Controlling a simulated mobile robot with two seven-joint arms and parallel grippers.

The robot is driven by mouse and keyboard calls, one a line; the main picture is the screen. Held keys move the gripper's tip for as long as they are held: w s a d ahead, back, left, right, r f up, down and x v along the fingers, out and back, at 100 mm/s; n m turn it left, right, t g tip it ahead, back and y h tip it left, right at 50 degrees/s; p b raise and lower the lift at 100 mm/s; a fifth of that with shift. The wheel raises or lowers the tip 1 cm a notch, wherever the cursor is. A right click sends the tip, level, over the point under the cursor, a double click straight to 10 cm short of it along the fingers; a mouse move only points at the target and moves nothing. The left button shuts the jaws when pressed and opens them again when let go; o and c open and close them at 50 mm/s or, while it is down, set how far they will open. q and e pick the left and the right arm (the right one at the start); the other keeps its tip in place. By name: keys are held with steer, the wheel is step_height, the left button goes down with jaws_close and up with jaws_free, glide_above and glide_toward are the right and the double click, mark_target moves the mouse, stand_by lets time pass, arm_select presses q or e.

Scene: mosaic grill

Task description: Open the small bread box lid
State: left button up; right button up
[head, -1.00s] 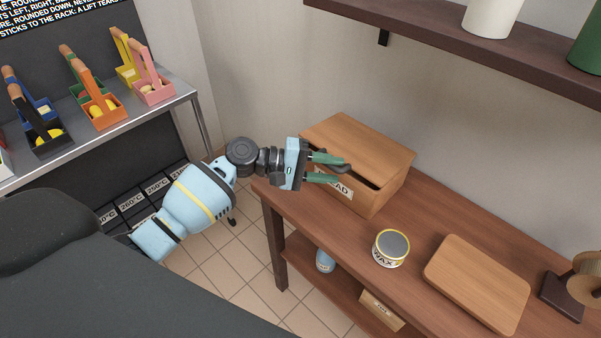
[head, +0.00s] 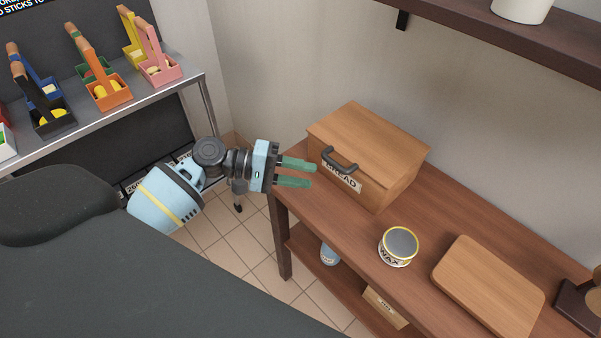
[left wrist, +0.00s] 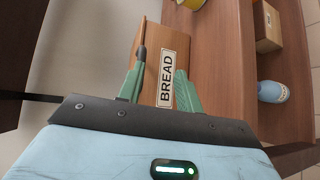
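The wooden bread box (head: 385,165) stands on the brown table against the wall, its lid (head: 372,132) down with no clear gap. A dark curved handle (head: 340,162) is on its front, above the BREAD label. My left gripper (head: 313,173) is open and empty, its green fingers pointing at the box front, just left of the handle and apart from it in the head view. In the left wrist view, the BREAD label (left wrist: 166,78) shows between the fingers, and the dark handle (left wrist: 141,52) is by the left fingertip. My right gripper is not in view.
A wax tin (head: 399,245) and a wooden board (head: 488,287) lie on the table (head: 345,218) right of the box. A wall shelf (head: 500,42) hangs above. Coloured carriers stand on a metal shelf (head: 150,100) at left.

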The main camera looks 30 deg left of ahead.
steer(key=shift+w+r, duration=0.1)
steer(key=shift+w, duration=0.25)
